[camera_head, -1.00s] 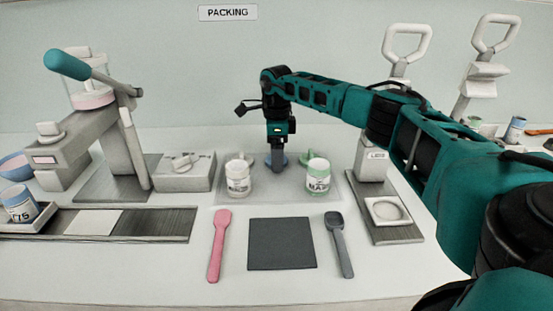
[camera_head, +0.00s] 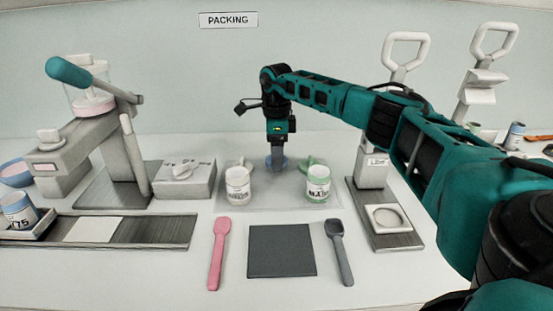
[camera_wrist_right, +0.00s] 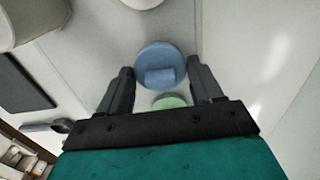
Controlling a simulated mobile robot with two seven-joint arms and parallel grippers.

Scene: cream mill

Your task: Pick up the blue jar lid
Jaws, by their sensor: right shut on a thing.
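The blue jar lid (camera_head: 284,162) is at the back of the pale mat, between and behind the two jars. In the right wrist view the lid (camera_wrist_right: 160,52) is a blue disc with a raised grip bar, lying between the fingers. My right gripper (camera_head: 278,162) points down over it and is shut on it; it also shows in the wrist view (camera_wrist_right: 160,75). I cannot tell whether the lid is clear of the mat. My left gripper is in neither view.
A white jar (camera_head: 238,187) and a green-banded jar (camera_head: 317,186) stand in front. A green lid (camera_wrist_right: 168,101) lies near the fingers. A pink spatula (camera_head: 217,255), dark square mat (camera_head: 281,251) and grey scoop (camera_head: 340,255) lie in front. Machines stand left and right.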

